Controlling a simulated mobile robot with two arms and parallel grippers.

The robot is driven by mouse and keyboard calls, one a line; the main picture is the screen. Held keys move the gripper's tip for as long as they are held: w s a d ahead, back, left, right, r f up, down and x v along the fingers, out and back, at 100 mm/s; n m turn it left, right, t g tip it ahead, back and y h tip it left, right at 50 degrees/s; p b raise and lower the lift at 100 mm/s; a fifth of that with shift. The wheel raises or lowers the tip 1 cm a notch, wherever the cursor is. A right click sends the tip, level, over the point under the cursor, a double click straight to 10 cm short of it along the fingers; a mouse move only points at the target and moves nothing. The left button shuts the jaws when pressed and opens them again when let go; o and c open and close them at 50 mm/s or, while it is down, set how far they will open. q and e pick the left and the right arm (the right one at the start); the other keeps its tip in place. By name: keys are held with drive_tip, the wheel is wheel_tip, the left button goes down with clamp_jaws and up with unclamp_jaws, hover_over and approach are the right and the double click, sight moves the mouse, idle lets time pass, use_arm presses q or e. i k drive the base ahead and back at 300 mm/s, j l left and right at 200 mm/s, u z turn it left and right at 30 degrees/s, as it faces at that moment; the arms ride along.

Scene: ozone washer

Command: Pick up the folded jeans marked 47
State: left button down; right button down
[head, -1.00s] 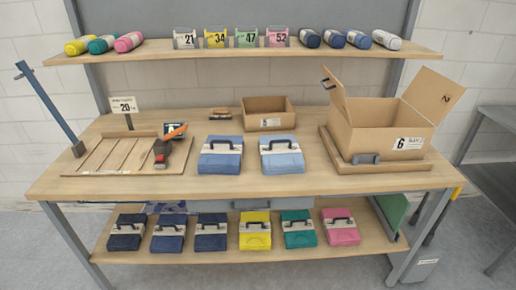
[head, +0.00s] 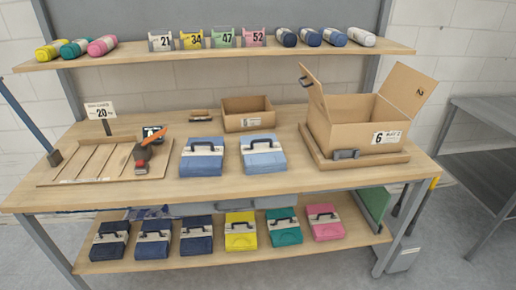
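Two light-blue folded jeans with pale bands and dark handles lie on the tabletop, one left of centre (head: 202,158) and one beside it (head: 263,154). On the lower shelf is a row of folded items: dark navy ones (head: 110,241), (head: 154,239), (head: 196,235), a yellow one (head: 240,232), a teal one (head: 284,227) and a pink one (head: 325,222). I cannot read a number on any of them. A green card marked 47 (head: 224,38) stands on the upper shelf. Neither of my grippers is in view.
An open carton marked 6 (head: 352,133) stands at the right of the table (head: 230,190). A small open box (head: 247,112) is at the back. A slatted board (head: 70,174), a red-and-orange tool (head: 143,155) and a 20 sign (head: 100,110) are at the left. Rolls line the upper shelf.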

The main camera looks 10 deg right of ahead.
sight(202, 157)
drive_tip(key=i+l+u, duration=0.15)
drive_tip(key=l, duration=0.35)
drive_tip(key=i+l+u, duration=0.2)
drive_tip(key=l, duration=0.35)
drive_tip(key=i+l+u, duration=0.15)
drive_tip(key=l, duration=0.4)
drive_tip(key=i+l+u, duration=0.15)
drive_tip(key=l, duration=0.4)
drive_tip(key=i+l+u, duration=0.2)
drive_tip(key=l, duration=0.4)
drive_tip(key=l+u, duration=0.15)
drive_tip(key=l, duration=0.4)
